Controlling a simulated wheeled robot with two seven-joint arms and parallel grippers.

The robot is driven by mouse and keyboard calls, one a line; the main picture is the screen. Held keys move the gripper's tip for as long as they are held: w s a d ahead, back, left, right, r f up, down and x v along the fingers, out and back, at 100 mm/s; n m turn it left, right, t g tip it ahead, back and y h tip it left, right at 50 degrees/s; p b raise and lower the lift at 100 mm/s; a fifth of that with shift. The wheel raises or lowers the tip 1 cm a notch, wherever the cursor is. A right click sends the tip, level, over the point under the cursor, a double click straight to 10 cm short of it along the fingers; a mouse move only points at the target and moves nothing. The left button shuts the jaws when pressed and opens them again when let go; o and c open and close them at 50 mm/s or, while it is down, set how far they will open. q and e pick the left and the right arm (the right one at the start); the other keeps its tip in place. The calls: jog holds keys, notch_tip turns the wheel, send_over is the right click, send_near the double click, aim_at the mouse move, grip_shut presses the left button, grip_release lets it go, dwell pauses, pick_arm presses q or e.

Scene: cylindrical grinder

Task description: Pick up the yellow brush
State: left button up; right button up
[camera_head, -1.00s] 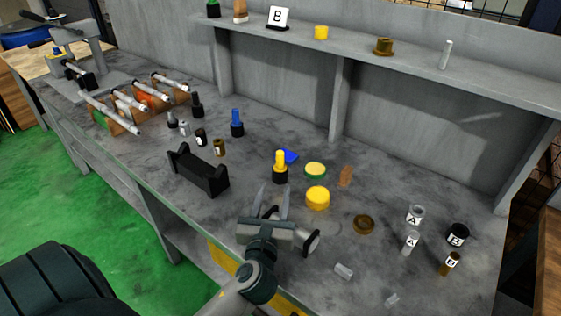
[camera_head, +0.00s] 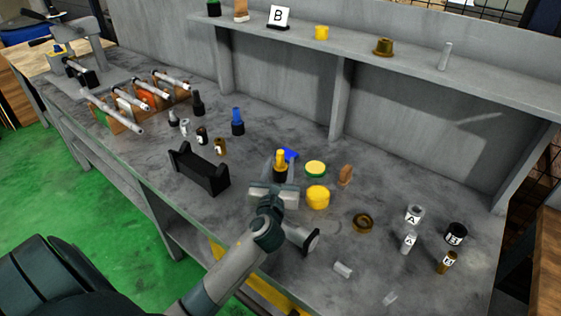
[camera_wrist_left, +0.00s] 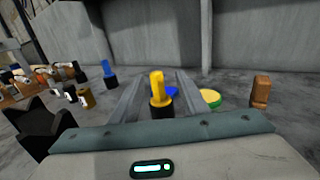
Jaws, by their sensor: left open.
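The yellow brush (camera_head: 281,158) stands upright in a black base on the grey bench, near the middle of the head view. In the left wrist view the brush (camera_wrist_left: 157,86) shows between the two fingers. My left gripper (camera_head: 280,174) is open, with its fingers spread on either side of the brush. In the left wrist view the gripper (camera_wrist_left: 160,78) shows no clear contact with the brush. The lower part of the brush is partly hidden by the gripper. My right gripper is not in view.
Close to the brush are a blue item (camera_head: 291,154), a green-rimmed yellow disc (camera_head: 316,168) and a yellow cylinder (camera_head: 318,196). A black cradle (camera_head: 200,172) and a blue brush (camera_head: 237,120) stand to the left. A shelf (camera_head: 350,53) runs along the back.

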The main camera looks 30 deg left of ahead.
aim_at(280, 155)
pick_arm(q)
jog(key=shift+w+a, duration=0.2)
jog(key=shift+w, duration=0.15)
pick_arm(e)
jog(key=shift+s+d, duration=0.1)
pick_arm(q)
jog(key=shift+w+a, duration=0.45)
jog(key=shift+w, duration=0.1)
jog(key=p+x, duration=0.1)
jog(key=x, duration=0.2)
jog(key=shift+a, duration=0.15)
jog(key=shift+w+a+f, duration=0.1)
jog(key=shift+w+a, duration=0.05)
jog(key=shift+w, duration=0.15)
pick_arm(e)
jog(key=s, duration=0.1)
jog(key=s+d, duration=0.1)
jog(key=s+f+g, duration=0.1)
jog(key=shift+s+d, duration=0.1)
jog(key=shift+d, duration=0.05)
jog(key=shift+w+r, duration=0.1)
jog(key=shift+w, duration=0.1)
pick_arm(q)
grip_shut()
